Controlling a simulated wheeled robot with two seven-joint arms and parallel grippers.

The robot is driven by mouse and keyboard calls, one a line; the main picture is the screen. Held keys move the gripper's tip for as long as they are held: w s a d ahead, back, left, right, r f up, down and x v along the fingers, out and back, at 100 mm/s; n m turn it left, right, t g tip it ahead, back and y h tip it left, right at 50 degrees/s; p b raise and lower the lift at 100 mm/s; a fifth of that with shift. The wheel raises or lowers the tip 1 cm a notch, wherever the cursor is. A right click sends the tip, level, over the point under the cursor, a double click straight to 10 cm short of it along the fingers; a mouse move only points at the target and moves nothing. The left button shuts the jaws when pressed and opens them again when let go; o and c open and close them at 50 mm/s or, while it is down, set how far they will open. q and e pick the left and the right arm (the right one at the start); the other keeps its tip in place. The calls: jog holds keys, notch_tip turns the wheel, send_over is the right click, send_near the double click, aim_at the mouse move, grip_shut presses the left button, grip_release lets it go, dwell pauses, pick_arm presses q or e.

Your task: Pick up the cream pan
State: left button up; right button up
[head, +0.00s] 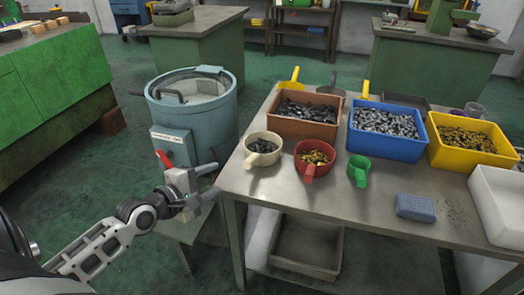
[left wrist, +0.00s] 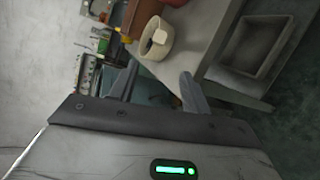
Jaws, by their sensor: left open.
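The cream pan (head: 262,158) stands on the near left corner of the grey metal table (head: 262,188), with dark small parts in it. Its short handle points toward the table's left front edge. My left gripper (head: 208,182) is open and empty, left of the table edge and apart from the pan. My right gripper is not in view.
A red pan (head: 311,171) and a green scoop (head: 359,170) stand right of the cream pan. Brown (head: 300,128), blue (head: 385,146) and yellow (head: 468,155) bins stand behind. A blue-grey drum (head: 212,118) is left of the table, close behind my left gripper.

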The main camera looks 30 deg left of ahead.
aim_at(251, 160)
pick_arm(q)
jog(key=x, duration=1)
jog(key=shift+w+r+b, duration=0.1)
jog(key=shift+w+b, duration=0.05)
jog(key=shift+b, duration=0.2)
jog(key=shift+x, duration=2.75)
jog(key=shift+d, duration=0.2)
jog(key=shift+r, duration=0.1)
grip_shut()
jog(key=shift+r, duration=0.1)
